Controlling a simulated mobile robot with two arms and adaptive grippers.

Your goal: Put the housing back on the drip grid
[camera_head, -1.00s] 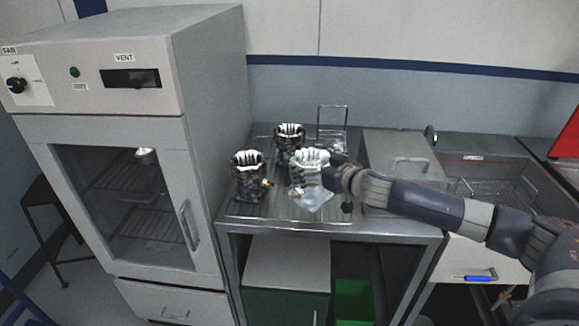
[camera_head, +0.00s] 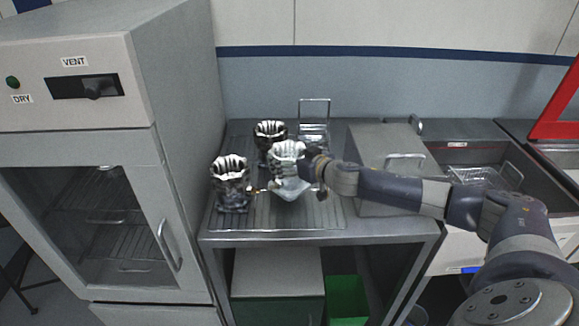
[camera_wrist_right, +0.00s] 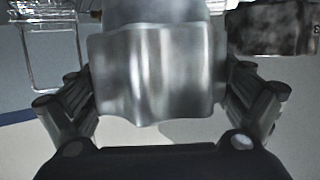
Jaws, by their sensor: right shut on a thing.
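A pale silver housing (camera_head: 288,178) with a scalloped top is upright at the front middle of the ribbed drip grid (camera_head: 270,217). My right gripper (camera_head: 310,170) reaches it from the right and is shut on it. In the right wrist view the housing (camera_wrist_right: 155,75) fills the space between the fingers. Whether its base touches the grid I cannot tell. Two darker housings are on the grid: one at the left (camera_head: 231,185) and one at the back (camera_head: 270,142). My left gripper is not in view.
A wire rack (camera_head: 313,120) stands at the grid's back right. A grey box with a handle (camera_head: 385,165) stands right of the grid, near my right arm. A sink with a wire basket (camera_head: 478,177) lies farther right. A drying cabinet (camera_head: 110,150) closes off the left.

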